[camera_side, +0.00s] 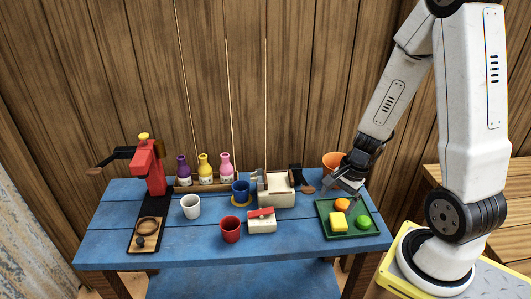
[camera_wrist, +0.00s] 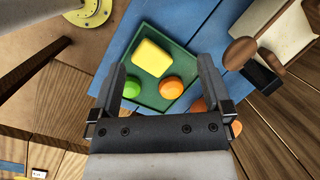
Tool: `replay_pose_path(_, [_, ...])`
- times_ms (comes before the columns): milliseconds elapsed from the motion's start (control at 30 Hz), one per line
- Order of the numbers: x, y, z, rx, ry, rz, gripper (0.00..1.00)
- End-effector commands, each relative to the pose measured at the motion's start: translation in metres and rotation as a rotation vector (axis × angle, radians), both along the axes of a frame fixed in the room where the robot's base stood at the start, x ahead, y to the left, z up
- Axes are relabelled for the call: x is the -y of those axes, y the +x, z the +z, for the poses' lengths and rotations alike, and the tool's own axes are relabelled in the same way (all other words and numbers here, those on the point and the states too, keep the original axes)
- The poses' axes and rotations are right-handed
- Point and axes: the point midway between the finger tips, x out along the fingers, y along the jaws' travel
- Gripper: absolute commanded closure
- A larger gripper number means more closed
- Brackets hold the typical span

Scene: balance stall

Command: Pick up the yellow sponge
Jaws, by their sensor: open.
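The yellow sponge (camera_side: 340,228) lies on the green tray (camera_side: 373,232) at the right of the blue table. It is a block with rounded edges. It also shows in the wrist view (camera_wrist: 152,58), at the top of the tray (camera_wrist: 180,43). An orange ball (camera_wrist: 171,87) and a green ball (camera_wrist: 131,87) lie beside it on the tray. My gripper (camera_side: 345,188) is above the back of the tray, near the orange ball (camera_side: 342,204), pointing down. In the wrist view my gripper (camera_wrist: 161,62) is open, with nothing between its fingers.
An orange bowl (camera_side: 334,161) stands behind my gripper. A cream box (camera_side: 276,188), a red cup (camera_side: 230,232), a blue cup (camera_side: 240,189) and a white cup (camera_side: 190,207) stand left of the tray. Bottles (camera_side: 205,167) and a red machine (camera_side: 147,166) are further left.

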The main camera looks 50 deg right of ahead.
Motion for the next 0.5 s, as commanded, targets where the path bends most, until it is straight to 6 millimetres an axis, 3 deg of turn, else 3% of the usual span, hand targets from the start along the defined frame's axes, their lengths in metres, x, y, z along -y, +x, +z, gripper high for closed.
replay_pose_path(233, [0.034,-0.018,-0.022,-0.056,0.149,-0.540,0.00])
replay_pose_path(500, [0.050,-0.026,-0.032,-0.074,0.216,-0.790,0.00])
